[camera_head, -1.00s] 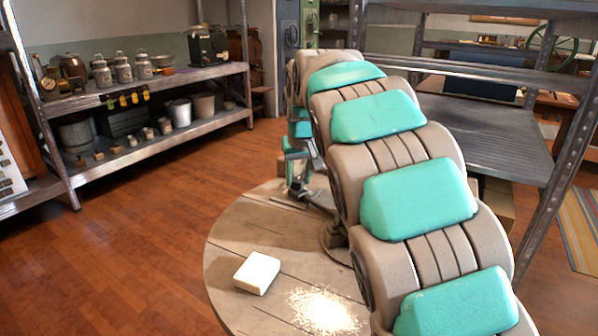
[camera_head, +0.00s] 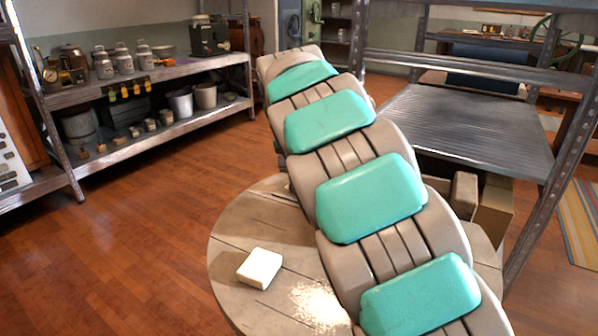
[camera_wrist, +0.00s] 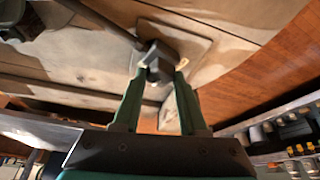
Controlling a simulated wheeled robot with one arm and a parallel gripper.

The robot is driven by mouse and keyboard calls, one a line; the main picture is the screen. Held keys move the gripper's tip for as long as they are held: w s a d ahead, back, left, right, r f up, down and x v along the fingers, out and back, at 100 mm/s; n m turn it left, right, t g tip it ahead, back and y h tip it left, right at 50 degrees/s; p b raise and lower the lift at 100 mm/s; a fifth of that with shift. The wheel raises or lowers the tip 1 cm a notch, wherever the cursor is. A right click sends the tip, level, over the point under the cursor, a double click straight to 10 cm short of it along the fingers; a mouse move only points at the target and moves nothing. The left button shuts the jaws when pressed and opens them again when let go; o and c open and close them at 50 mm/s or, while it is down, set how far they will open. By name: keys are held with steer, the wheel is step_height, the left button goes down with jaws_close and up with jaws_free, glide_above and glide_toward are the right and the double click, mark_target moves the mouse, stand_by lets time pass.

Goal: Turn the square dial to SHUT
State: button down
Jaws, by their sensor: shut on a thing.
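My gripper (camera_wrist: 158,75) shows in the wrist view with two green fingers closed around a dark grey, blocky knob, which looks like the square dial (camera_wrist: 157,53). A dark rod runs from the upper left to this knob. No SHUT marking can be read, and the knob's setting cannot be told. In the head view my arm hides the gripper and the dial.
A round wooden table (camera_head: 232,232) carries a white block (camera_head: 260,268) and a patch of white powder (camera_head: 318,304). A metal shelf (camera_head: 150,78) with jars and pots stands at the left. Another metal rack (camera_head: 460,130) stands at the right. The wooden floor at left is clear.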

steer(key=shift+c, duration=2.2)
jaws_free()
steer(key=v, duration=0.7)
steer(key=shift+s+r+b, duration=0.2)
steer(key=shift+r+b, duration=0.15)
steer(key=shift+r, duration=0.05)
steer(key=shift+a, duration=0.1)
